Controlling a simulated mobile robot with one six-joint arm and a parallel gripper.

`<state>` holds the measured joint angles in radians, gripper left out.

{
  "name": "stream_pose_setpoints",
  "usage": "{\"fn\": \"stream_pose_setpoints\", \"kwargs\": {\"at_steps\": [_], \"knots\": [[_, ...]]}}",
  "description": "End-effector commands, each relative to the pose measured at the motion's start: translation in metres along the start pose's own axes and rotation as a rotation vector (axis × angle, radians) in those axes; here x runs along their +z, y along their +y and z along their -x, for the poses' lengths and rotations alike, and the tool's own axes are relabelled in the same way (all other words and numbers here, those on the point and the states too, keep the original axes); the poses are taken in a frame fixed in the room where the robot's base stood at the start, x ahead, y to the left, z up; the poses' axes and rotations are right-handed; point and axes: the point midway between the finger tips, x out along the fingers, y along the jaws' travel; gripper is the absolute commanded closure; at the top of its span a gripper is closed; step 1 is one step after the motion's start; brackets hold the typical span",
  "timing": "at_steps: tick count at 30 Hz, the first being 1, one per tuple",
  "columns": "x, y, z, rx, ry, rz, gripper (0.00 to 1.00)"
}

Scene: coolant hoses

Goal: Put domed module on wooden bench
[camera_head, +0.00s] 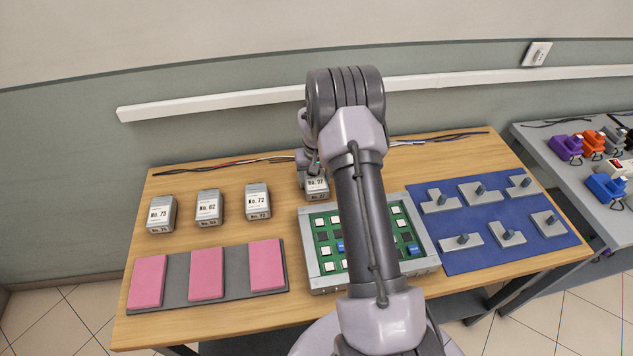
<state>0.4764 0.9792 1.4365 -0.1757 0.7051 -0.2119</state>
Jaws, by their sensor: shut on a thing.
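The wooden bench (215,324) fills the middle of the view. My gripper (313,172) points down at the back of the bench, partly hidden by my own arm. It is shut on a grey module labelled No. 27 (317,186), which is at or just above the bench top behind the green board; I cannot tell if it touches. Three similar grey labelled modules, No. 73 (161,214), No. 62 (208,207) and No. 72 (257,201), stand in a row to the left. A dome shape is not clear on any of them.
A grey mat (178,304) with three pink blocks lies front left. A framed green board (310,268) is partly behind my arm. A blue mat (490,257) with several grey fittings lies right. Cables (222,162) run along the back edge. A grey table (545,155) stands right.

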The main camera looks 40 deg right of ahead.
Motion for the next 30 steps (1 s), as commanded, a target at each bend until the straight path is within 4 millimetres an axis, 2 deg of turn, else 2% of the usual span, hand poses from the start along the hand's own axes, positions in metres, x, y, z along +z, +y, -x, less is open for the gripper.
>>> {"fn": "stream_pose_setpoints", "kwargs": {"at_steps": [8,9,12,20,23,30], "knots": [[-0.001,0.000,-0.001,0.000,0.003,0.001,1.00],[-0.001,0.000,-0.001,0.000,0.002,0.001,0.34],[-0.001,0.000,-0.001,0.000,0.002,0.001,0.17],[-0.001,0.000,0.000,0.000,0.003,0.001,0.17],[-0.002,0.000,0.009,0.001,0.004,0.001,0.17],[-0.002,0.000,0.076,0.001,0.006,0.002,0.17]]}}
